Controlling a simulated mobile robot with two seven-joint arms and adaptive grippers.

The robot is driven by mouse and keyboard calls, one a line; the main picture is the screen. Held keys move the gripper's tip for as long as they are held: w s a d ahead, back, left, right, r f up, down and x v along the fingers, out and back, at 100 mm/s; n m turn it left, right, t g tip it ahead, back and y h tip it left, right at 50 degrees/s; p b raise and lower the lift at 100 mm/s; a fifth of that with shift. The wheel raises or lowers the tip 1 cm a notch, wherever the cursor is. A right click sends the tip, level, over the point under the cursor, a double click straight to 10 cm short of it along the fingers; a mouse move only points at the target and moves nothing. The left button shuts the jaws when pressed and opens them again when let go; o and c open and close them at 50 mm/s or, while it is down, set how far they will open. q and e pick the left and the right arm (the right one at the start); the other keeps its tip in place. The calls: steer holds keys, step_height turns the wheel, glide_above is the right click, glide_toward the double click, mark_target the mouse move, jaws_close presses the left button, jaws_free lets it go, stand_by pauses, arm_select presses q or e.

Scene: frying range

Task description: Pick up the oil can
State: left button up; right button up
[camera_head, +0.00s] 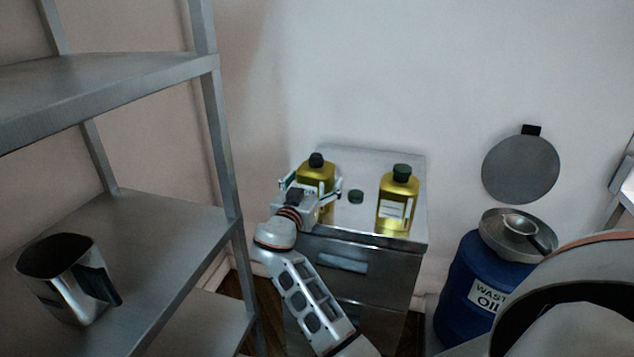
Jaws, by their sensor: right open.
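Two yellow oil cans with dark caps stand upright on a metal cabinet. The left can (316,172) is at the cabinet's left side, and the right can (397,203) has a white label and stands apart from it. My right gripper (312,187) is open at the left can, with one finger on each side of it. The gripper hides the can's lower front. I cannot tell whether the fingers touch it. My left gripper is not in view.
The metal cabinet (365,236) has a small dark cap (356,196) between the cans. A metal shelf rack (180,232) with a steel jug (66,280) stands left. A blue waste oil drum (462,290) with a funnel (519,232) stands right.

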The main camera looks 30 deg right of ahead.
steer(key=shift+w+d+f, duration=0.1)
steer(key=shift+w+d, duration=0.3)
steer(key=shift+d, duration=0.1)
steer(key=c, duration=1.5)
steer(key=shift+c, duration=0.2)
